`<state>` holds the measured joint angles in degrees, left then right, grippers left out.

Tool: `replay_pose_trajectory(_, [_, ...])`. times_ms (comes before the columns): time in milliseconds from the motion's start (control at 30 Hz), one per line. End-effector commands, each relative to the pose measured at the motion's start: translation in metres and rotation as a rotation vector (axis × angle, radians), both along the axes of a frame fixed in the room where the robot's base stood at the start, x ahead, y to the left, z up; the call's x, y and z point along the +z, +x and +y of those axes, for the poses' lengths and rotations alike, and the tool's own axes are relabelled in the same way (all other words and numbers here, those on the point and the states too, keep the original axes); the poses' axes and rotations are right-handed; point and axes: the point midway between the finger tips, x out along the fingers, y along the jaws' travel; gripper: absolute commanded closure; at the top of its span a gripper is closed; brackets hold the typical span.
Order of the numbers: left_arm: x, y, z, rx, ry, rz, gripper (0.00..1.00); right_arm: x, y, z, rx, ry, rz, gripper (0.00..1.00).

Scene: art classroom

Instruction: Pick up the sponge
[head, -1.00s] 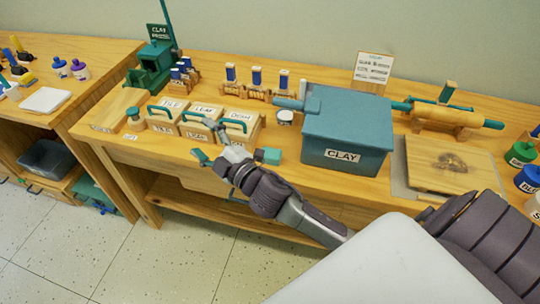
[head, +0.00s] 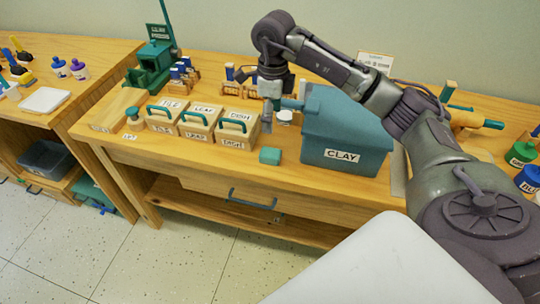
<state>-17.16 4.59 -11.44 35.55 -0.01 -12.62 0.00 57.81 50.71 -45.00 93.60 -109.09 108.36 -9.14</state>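A small teal-green block (head: 270,156), which looks like the sponge, lies on the wooden table between the "DISH" box and the blue-grey "CLAY" bin. My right arm comes in from the right and arches over the bin. My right gripper (head: 267,118) points down, above and behind the block and apart from it. It is small and seen from a narrow side, so its opening cannot be told. I see nothing held in it. My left gripper is not in view.
The "CLAY" bin (head: 345,139) stands right of the block. Wooden boxes with green handles (head: 232,132) stand left of it. Stamps and a small white-lidded jar (head: 284,117) are behind. The table's front edge is clear near the block.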

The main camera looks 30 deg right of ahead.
Motion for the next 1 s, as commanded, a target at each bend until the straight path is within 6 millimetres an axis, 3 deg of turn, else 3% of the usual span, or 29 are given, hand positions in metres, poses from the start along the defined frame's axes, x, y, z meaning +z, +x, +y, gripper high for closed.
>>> replay_pose_trajectory(67, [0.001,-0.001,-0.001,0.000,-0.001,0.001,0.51,-0.005,-0.001,-0.005,-0.005,-0.020,0.009,0.24])
replay_pose_trajectory(400, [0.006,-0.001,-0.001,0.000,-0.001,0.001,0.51,-0.068,-0.002,-0.003,-0.004,-0.016,0.011,0.24])
replay_pose_trajectory(667, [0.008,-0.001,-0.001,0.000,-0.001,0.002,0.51,-0.088,-0.001,-0.002,-0.003,-0.014,0.009,0.24])
replay_pose_trajectory(1000, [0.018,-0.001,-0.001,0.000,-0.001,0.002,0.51,-0.133,0.000,0.003,-0.004,-0.014,0.009,0.24])
